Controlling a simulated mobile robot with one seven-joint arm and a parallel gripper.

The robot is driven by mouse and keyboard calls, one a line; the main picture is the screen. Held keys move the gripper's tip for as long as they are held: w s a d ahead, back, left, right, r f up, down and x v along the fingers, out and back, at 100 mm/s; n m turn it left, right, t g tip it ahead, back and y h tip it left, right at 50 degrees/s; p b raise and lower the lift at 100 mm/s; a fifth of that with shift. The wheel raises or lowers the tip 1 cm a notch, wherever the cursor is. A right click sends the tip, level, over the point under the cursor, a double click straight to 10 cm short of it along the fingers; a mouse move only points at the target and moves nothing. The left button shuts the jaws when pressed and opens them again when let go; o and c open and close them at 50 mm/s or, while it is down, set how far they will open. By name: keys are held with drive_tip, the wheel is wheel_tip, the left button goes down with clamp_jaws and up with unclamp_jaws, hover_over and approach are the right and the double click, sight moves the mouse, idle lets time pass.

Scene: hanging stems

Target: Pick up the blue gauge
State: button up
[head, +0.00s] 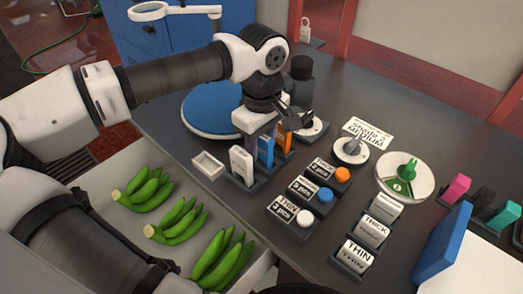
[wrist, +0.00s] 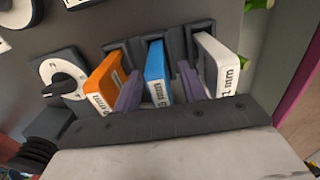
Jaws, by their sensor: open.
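The blue gauge (head: 266,149) stands upright in a dark rack between an orange gauge (head: 285,139) and a white gauge (head: 242,163). My gripper (head: 262,130) is over the rack, pointing down, and hides part of the blue gauge in the head view. In the wrist view the blue gauge (wrist: 157,68) lies between the two purple fingers of my open gripper (wrist: 158,78). One finger is beside the orange gauge (wrist: 103,84) and the other beside the white gauge (wrist: 219,63). Whether the fingers touch any gauge, I cannot tell.
A small white tray (head: 208,165) sits left of the rack. Labelled blocks with coloured knobs (head: 313,189) stand to the right. A dial (wrist: 62,80) is beside the orange gauge. Green bananas (head: 178,218) lie in a bin at the front left.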

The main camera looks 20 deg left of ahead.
drive_tip(key=shift+r, duration=0.1)
clamp_jaws()
